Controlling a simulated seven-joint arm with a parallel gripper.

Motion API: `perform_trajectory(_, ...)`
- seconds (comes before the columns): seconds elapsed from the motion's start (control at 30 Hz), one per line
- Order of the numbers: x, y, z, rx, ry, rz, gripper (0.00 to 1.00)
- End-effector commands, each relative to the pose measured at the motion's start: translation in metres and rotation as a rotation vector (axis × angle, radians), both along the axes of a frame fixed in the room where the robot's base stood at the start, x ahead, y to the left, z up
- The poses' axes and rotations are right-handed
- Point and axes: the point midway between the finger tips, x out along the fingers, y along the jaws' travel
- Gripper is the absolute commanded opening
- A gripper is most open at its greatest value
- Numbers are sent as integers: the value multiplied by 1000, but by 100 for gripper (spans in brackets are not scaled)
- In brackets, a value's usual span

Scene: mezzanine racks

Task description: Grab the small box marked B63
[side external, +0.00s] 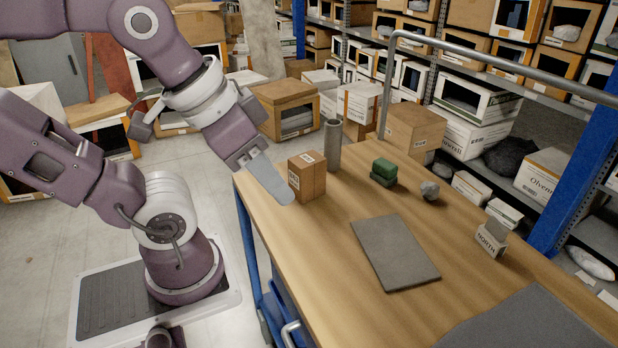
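A small brown cardboard box (314,179) stands upright near the left edge of the wooden workbench (345,212). It has white labels on its top and left side, too small to read, so I cannot confirm the mark B63. My gripper (281,196) comes down from the upper left, just left of the box. One long grey finger shows, angled down to the right over the bench edge, its tip near the box's lower left side. I cannot tell whether it touches the box. The other finger is not visible, so the opening is unclear.
A grey cylinder (333,146) stands close behind the box. A green block (383,171), a grey lump (430,190), a flat grey slab (396,253) and a box marked NORTH (489,242) lie farther right. A metal rail (510,68) rises behind. Bare wood surrounds the slab.

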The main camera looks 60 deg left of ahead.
Motion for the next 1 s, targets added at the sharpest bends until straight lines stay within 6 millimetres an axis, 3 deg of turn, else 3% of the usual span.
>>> perform_trajectory(0.1,0,0,0,0,0,0,40)
perform_trajectory(0.4,0,0,0,0,0,0,99)
perform_trajectory(0.77,5,6,-2,35,44,-23,99)
perform_trajectory(0.87,22,26,-11,150,191,-105,99)
perform_trajectory(1.0,61,72,-36,396,488,-294,99)
